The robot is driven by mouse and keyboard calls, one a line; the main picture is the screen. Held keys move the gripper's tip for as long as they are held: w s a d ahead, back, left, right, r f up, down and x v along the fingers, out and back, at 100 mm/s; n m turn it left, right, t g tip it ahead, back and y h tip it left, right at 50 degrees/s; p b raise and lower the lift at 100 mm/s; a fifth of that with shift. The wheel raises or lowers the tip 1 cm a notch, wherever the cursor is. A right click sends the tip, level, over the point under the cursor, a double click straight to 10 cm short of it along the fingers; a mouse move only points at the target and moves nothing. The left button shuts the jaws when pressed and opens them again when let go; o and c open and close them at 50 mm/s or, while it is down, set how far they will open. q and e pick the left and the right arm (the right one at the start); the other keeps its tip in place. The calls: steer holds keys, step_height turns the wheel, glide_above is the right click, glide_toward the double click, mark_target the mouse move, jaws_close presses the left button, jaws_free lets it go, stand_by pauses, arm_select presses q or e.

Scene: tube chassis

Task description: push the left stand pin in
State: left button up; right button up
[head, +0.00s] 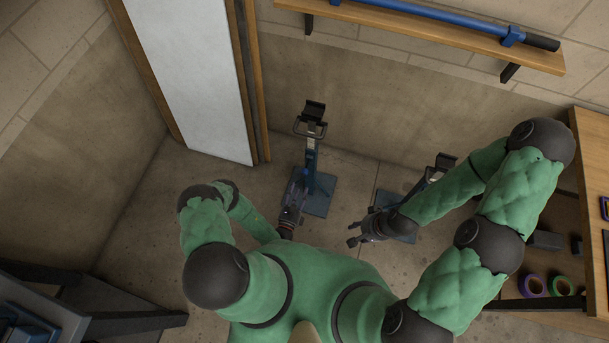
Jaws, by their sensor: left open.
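The left stand (311,152) is a dark blue post with a black cradle on top, upright on a blue square base plate (320,200). My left gripper (301,177) is open, at the left side of the lower post. It overlaps the post in the head view, so I cannot tell whether it touches. The stand's pin is too small or hidden behind the gripper to make out. The right stand (446,162) is partly hidden behind my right arm. My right gripper (351,235) is open and empty, left of that stand's base.
A wall shelf (430,22) carries a blue tube (440,20). A wooden shelf unit with tape rolls (533,286) is at the right. A dark bench (50,310) is at the lower left.

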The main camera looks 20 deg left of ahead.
mark_target(304, 174)
arm_select(q)
steer(key=w+b, duration=0.1)
steer(key=w, duration=0.6)
steer(key=shift+w+d, duration=0.15)
steer(key=shift+w, duration=0.2)
jaws_close()
